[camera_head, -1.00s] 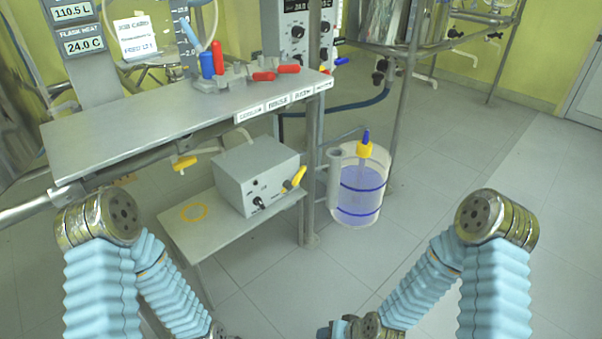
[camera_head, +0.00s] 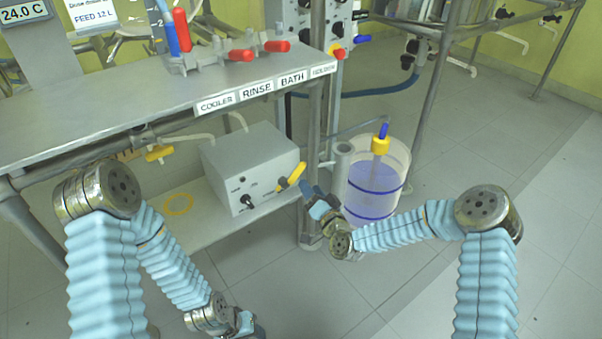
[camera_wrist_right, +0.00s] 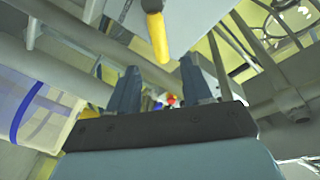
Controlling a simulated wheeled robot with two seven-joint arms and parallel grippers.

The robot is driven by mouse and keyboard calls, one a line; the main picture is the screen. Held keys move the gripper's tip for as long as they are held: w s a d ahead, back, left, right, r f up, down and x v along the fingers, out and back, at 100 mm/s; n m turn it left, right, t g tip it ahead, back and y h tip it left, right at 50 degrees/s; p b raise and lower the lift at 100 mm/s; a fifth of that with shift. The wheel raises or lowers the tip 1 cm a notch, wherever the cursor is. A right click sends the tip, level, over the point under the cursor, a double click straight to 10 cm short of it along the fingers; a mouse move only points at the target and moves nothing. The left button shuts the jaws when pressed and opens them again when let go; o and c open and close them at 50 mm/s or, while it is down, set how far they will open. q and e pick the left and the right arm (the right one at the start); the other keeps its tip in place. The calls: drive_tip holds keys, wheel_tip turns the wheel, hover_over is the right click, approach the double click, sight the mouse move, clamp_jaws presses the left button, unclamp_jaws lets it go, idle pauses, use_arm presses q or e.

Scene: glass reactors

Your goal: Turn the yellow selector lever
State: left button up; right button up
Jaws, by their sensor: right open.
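The yellow selector lever (camera_head: 291,177) sticks out from the right of the front of a grey box (camera_head: 250,165), tilted up to the right. My right gripper (camera_head: 308,190) is just right of and below the lever, in front of the box. In the right wrist view the lever (camera_wrist_right: 157,38) hangs down from the top, beyond and roughly between the two open fingertips of my right gripper (camera_wrist_right: 160,78). No grip on it shows. My left gripper (camera_head: 245,325) is low at the bottom edge, partly hidden, and its jaws cannot be made out.
The box stands on a low shelf (camera_head: 215,225) with a yellow ring (camera_head: 178,204). A bench (camera_head: 120,110) overhangs it, with a yellow handle (camera_head: 159,153) below. A bench post (camera_head: 313,140) and a clear bucket (camera_head: 392,170) of bluish liquid stand close on the right.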

sight(300, 173)
drive_tip(key=x, duration=0.8)
clamp_jaws()
